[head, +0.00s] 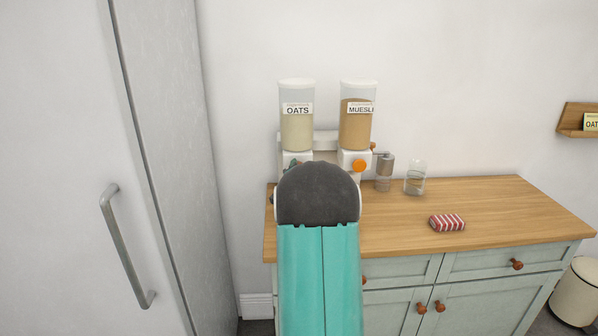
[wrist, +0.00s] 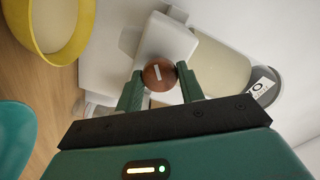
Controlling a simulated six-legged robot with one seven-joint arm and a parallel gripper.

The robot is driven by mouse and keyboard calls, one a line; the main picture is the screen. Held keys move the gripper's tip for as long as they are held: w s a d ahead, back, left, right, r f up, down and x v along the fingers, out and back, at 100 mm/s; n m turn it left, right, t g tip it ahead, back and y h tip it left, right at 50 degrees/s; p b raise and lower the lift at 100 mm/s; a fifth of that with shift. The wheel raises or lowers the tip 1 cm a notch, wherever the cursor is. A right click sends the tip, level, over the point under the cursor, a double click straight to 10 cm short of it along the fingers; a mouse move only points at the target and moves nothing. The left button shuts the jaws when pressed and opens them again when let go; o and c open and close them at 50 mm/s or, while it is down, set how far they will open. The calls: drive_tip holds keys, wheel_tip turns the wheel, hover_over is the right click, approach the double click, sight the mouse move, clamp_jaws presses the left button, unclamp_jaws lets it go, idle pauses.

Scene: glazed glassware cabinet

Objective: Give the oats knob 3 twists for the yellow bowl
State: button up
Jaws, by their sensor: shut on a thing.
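The oats dispenser (head: 297,128) is a clear canister of pale oats on a white base at the back left of the counter. In the wrist view its canister (wrist: 222,68) lies to the right, with part of a label. My gripper (wrist: 160,82) is shut on the oats knob (wrist: 152,79), a round brown knob with a short white mark, one green finger on each side. The yellow bowl (wrist: 80,38) is at the upper left of the wrist view, partly cut off; I cannot see inside it fully. My arm hides the knob and bowl in the head view.
The muesli dispenser (head: 357,130) with an orange knob (head: 358,166) stands right beside the oats one. A teal bowl (wrist: 14,135) sits on the counter.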

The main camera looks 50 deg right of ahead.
drive_tip(key=m, duration=0.7)
drive_tip(key=shift+f, duration=0.15)
idle(0.3)
drive_tip(key=o, duration=1)
drive_tip(key=shift+a, duration=0.1)
drive_tip(key=v, duration=1.3)
drive_tip(key=shift+s+a, duration=0.25)
drive_tip(key=shift+s, duration=0.05)
